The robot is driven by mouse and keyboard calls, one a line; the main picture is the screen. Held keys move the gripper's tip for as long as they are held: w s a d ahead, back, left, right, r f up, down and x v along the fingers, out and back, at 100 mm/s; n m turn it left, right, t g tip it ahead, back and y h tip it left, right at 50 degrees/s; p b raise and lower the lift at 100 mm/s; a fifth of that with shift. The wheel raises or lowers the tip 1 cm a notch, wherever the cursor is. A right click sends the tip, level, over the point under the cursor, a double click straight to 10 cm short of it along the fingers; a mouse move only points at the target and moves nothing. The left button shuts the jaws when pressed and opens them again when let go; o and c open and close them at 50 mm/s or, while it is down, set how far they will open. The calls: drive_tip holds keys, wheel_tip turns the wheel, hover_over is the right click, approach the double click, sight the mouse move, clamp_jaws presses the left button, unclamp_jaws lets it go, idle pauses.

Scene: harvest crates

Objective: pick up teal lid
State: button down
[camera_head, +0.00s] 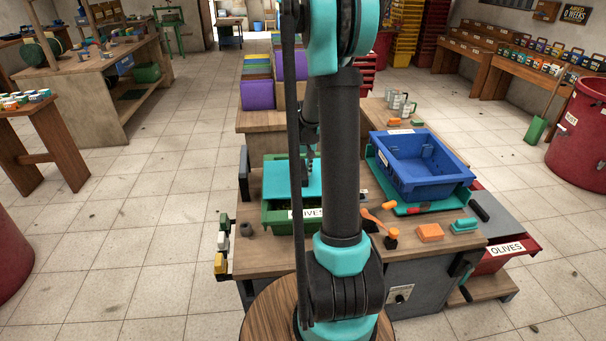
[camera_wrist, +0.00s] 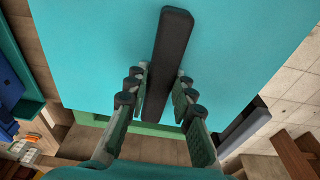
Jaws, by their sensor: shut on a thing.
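The teal lid (camera_wrist: 240,45) fills much of the wrist view, with a long black handle (camera_wrist: 170,45) across it. My gripper (camera_wrist: 162,75) has a finger on each side of this handle and is shut on it. In the head view the teal lid (camera_head: 277,180) is over the green crate (camera_head: 277,218) labelled OLIVES, partly hidden by my arm. Whether the lid touches the crate rim cannot be told. The gripper in the head view is mostly hidden behind my arm.
A blue crate (camera_head: 425,180) stands right of the green one, on a teal piece (camera_head: 400,207). An orange block (camera_head: 430,232), a teal-topped brush (camera_head: 464,225) and small orange-handled tools lie near the bench's front edge. A red OLIVES crate (camera_head: 497,262) is at lower right.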

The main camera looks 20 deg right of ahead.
sight(303, 168)
wheel_tip(303, 168, up, 18)
drive_tip(key=shift+r, duration=0.2)
